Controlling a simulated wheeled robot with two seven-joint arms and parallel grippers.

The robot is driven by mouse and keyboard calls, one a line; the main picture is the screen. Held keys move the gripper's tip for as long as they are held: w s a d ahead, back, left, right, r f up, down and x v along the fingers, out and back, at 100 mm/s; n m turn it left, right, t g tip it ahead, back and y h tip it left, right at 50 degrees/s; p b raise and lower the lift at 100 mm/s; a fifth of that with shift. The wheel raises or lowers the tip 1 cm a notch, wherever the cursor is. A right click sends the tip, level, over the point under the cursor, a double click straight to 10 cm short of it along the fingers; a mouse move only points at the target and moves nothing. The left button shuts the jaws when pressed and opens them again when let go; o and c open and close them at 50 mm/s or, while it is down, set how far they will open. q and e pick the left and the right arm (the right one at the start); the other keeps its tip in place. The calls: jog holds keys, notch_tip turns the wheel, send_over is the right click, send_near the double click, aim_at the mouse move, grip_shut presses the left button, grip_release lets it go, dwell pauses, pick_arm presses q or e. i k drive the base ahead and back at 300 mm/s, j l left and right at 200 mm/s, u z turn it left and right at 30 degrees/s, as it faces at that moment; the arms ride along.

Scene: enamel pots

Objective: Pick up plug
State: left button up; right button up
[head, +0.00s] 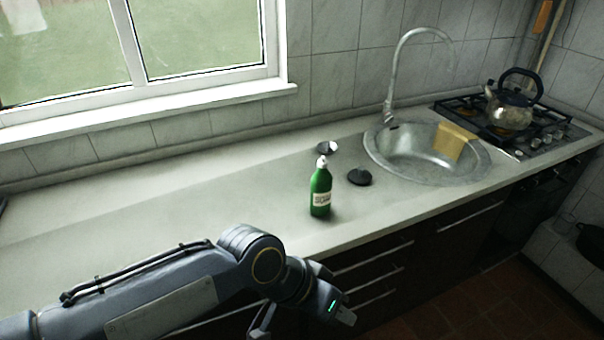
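A flat, round, black plug (359,177) lies on the pale countertop (200,195), between the green bottle and the sink. Nothing covers it. My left gripper (338,312) hangs at the bottom middle, in front of the counter's front edge and well apart from the plug. Its fingers are dim and partly cut off by the frame, so I cannot tell whether they are open or shut. My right gripper is not in view.
A green soap bottle (320,193) stands upright left of the plug. A small dark item with a white part (326,148) lies behind it. A round metal sink (400,165) holds a yellow cloth (449,141). A kettle (509,107) stands on the stove.

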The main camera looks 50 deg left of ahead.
aim_at(360, 176)
jog(key=u, duration=1.15)
jog(key=i+l, duration=0.1)
jog(key=l, duration=0.3)
jog(key=i+l+u, duration=0.1)
jog(key=l, duration=0.35)
jog(key=i+l, duration=0.1)
jog(key=l, duration=0.3)
jog(key=i+l+u, duration=0.1)
jog(key=l, duration=0.35)
